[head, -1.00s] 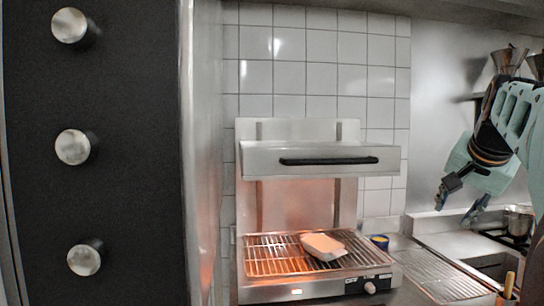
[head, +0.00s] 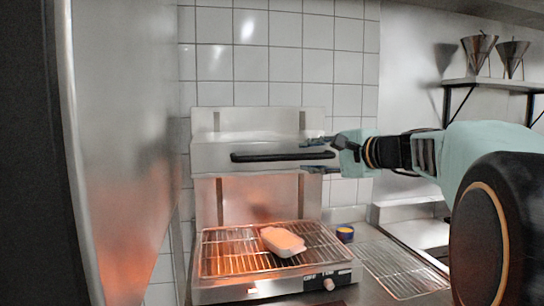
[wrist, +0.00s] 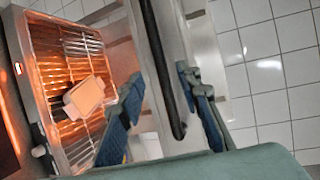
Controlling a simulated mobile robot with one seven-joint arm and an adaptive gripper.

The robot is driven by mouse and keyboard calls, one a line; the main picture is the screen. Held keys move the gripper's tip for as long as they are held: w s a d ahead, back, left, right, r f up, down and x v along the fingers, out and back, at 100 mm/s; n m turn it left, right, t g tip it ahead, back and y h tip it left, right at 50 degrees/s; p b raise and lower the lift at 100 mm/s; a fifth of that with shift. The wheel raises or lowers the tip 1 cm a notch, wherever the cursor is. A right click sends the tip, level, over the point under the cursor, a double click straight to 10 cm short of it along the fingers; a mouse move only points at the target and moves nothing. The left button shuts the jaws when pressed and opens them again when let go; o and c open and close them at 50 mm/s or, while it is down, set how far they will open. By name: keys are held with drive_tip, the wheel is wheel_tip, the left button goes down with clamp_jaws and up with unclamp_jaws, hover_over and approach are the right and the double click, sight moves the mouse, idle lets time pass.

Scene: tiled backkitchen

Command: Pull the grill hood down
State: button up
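The grill hood (head: 215,158) is a steel box raised high above the grill's lit rack (head: 228,255), with a long black handle (head: 270,156) across its front. My gripper (head: 318,156) is at the right end of the hood, its fingers apart, one above and one below the level of the handle. In the wrist view the handle (wrist: 160,65) runs between the two blue fingers (wrist: 165,105), with space on both sides of it. Whether a finger touches the hood cannot be told.
A pale dish (head: 283,242) sits on the glowing rack. A small blue cup (head: 345,233) stands right of the grill, near another wire rack (head: 400,268). A tall steel cabinet side (head: 120,150) is close on the left. A shelf with metal funnels (head: 479,48) is at the upper right.

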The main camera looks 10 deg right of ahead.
sight(290, 157)
drive_tip(key=p+x, duration=0.1)
drive_tip(key=x, duration=0.8)
drive_tip(key=shift+w+a+f+p, duration=0.1)
drive_tip(key=shift+w+a+p, duration=0.05)
drive_tip(key=shift+w+p, duration=0.15)
clamp_jaws()
